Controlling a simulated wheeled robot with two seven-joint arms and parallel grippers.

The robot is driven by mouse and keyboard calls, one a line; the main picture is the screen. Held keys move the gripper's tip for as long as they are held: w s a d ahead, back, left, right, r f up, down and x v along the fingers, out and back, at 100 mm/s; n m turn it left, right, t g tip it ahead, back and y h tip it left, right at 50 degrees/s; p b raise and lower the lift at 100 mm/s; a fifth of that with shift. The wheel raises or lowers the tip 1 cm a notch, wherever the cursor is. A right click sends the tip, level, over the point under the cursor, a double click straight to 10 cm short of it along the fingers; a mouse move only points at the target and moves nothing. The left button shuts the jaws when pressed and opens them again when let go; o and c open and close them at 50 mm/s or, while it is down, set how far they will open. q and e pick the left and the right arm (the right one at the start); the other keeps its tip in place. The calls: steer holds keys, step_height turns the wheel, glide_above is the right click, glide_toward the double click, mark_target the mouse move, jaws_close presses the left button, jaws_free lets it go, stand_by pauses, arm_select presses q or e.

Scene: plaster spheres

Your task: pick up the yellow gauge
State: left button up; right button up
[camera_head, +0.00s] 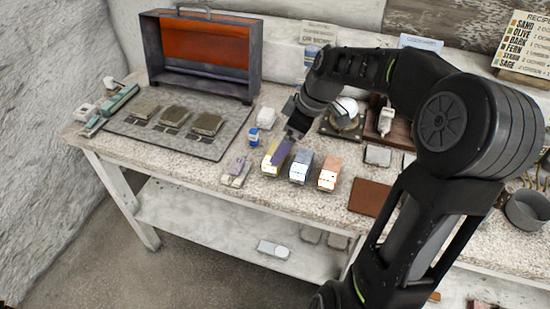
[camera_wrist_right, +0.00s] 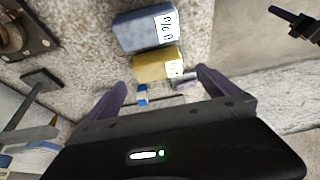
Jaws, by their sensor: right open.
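The yellow gauge (camera_head: 268,161) is a small yellow block with a white label, at the left end of a row on the speckled worktop. It also shows in the right wrist view (camera_wrist_right: 153,67). My right gripper (camera_head: 282,150) reaches down over it, and a purple-grey finger covers part of its top. In the right wrist view my right gripper (camera_wrist_right: 162,80) is open, with the block beyond the fingertips and nothing held; contact cannot be told. A dark part that looks like my left gripper (camera_wrist_right: 303,27) is at that view's upper right, its jaws unclear.
A blue-grey block (camera_head: 301,167) and an orange block (camera_head: 329,174) stand to the right. A mauve item (camera_head: 237,169) and a blue jar (camera_head: 253,137) are to the left. A dark mat (camera_head: 210,149) with brown slabs and an orange-backed box (camera_head: 257,65) lie farther left.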

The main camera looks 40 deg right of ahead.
steer(key=shift+x, duration=0.9)
steer(key=p+x, duration=0.1)
steer(key=x, duration=0.4)
steer(key=shift+w, duration=0.25)
steer(key=shift+c, duration=0.4)
steer(key=c, duration=1.4)
